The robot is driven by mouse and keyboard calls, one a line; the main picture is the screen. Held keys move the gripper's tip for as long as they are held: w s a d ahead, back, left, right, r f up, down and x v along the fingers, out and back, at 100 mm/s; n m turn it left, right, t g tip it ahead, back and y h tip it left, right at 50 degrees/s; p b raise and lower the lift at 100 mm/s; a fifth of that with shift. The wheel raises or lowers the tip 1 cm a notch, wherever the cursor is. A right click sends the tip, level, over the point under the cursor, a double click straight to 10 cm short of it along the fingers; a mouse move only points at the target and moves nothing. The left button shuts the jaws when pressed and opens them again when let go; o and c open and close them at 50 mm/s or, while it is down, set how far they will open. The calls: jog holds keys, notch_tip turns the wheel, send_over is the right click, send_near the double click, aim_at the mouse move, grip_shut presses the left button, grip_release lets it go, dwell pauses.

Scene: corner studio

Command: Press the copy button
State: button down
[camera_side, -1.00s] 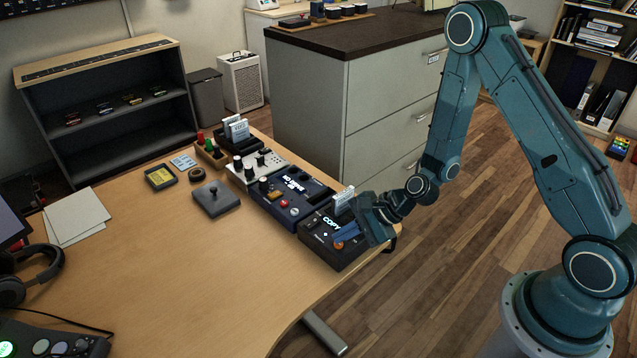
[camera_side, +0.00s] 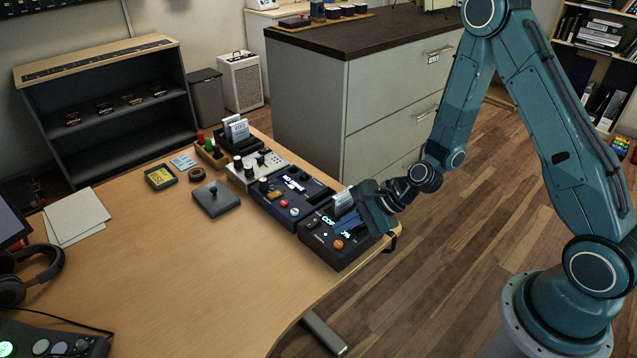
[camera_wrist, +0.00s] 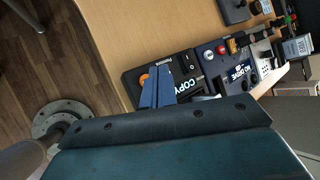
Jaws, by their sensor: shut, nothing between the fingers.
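A black box (camera_side: 322,250) with a lit display (camera_side: 330,221) reading COPY sits at the table's right corner. An orange round button (camera_side: 338,244) is on its top, and it also shows in the wrist view (camera_wrist: 144,79). A white card stands at its back. My gripper (camera_side: 346,228) has its two blue fingers together and empty. In the side view they lie over the display, behind the orange button, and hide part of the lettering. In the wrist view the fingers (camera_wrist: 156,74) point down beside the orange button. I cannot tell whether they touch the box.
A dark blue device (camera_side: 290,196) with a red button stands directly behind the box, then a pale device (camera_side: 257,168) with knobs. The tabletop (camera_side: 200,270) in front is bare. A drawer cabinet (camera_side: 340,90) stands beyond the table.

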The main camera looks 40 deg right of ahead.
jog(key=shift+r, duration=1.75)
jog(key=shift+r, duration=0.1)
jog(key=s+d+r+n+g+h, duration=0.1)
jog(key=s+r+n+h, duration=0.1)
jog(key=s+r+n, duration=0.35)
jog(key=s+d+r+n+h, duration=0.1)
jog(key=s+r+n, duration=0.1)
jog(key=r+n, duration=0.55)
jog(key=s+d+r+n+h, duration=0.1)
jog(key=s+d+r+n, duration=0.1)
jog(key=s+r, duration=0.3)
jog(key=s+d+r+n+h, duration=0.2)
jog(key=s+r, duration=0.4)
jog(key=s, duration=0.4)
jog(key=shift+s+d+n, duration=0.2)
jog(key=shift+n, duration=0.6)
